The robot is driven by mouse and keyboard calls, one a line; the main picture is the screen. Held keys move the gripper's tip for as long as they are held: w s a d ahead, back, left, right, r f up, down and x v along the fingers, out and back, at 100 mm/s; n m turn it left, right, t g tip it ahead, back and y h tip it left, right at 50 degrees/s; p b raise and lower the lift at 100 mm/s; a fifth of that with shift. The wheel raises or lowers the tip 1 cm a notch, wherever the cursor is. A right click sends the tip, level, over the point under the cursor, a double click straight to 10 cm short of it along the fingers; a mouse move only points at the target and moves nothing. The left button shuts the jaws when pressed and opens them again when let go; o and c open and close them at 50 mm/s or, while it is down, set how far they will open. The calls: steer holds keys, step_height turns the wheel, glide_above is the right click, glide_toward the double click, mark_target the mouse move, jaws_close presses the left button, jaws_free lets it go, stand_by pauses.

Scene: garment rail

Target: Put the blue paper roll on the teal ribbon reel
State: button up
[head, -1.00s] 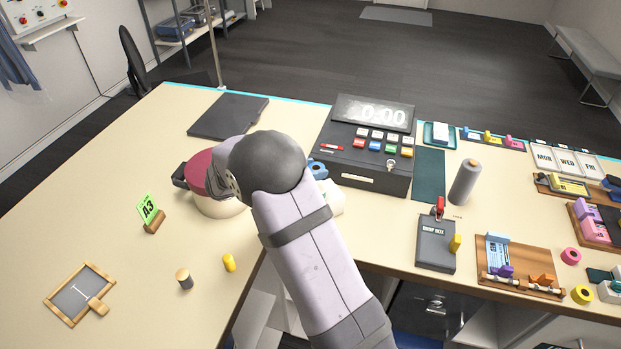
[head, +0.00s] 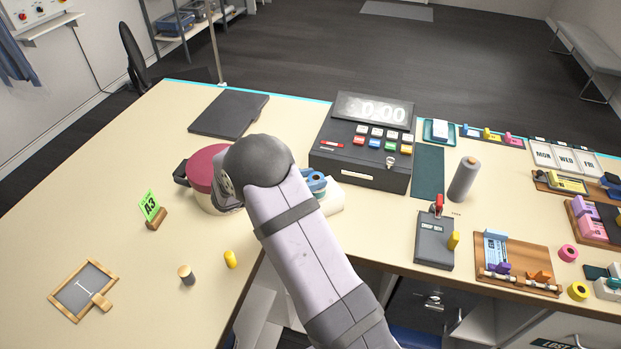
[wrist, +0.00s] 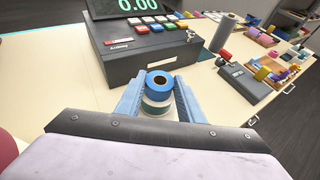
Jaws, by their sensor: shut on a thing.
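In the wrist view, the blue paper roll (wrist: 159,82) sits between the two pale blue fingers of my gripper (wrist: 158,88), which is shut on it. The roll is upright, with its open core facing up. Directly below it shows the teal ribbon reel (wrist: 155,109), a white-flanged reel with a teal band, partly hidden by the roll. I cannot tell whether the roll touches the reel. In the head view, the blue roll (head: 314,179) shows just right of my wrist joint, and my arm hides most of the gripper.
A black cash register (head: 362,150) stands close behind. A maroon-lidded round pot (head: 203,168) is on the left. A grey cylinder (head: 464,179) and a drop box (head: 434,241) stand to the right.

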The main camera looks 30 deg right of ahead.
steer(key=o, duration=1)
steer(key=shift+r, duration=0.2)
steer(key=shift+a, duration=0.3)
steer(key=b+v, duration=0.4)
steer(key=v, duration=0.7)
steer(key=shift+s+a+r+b, duration=0.1)
steer(key=shift+a+b, duration=0.05)
steer(key=shift+b, duration=0.2)
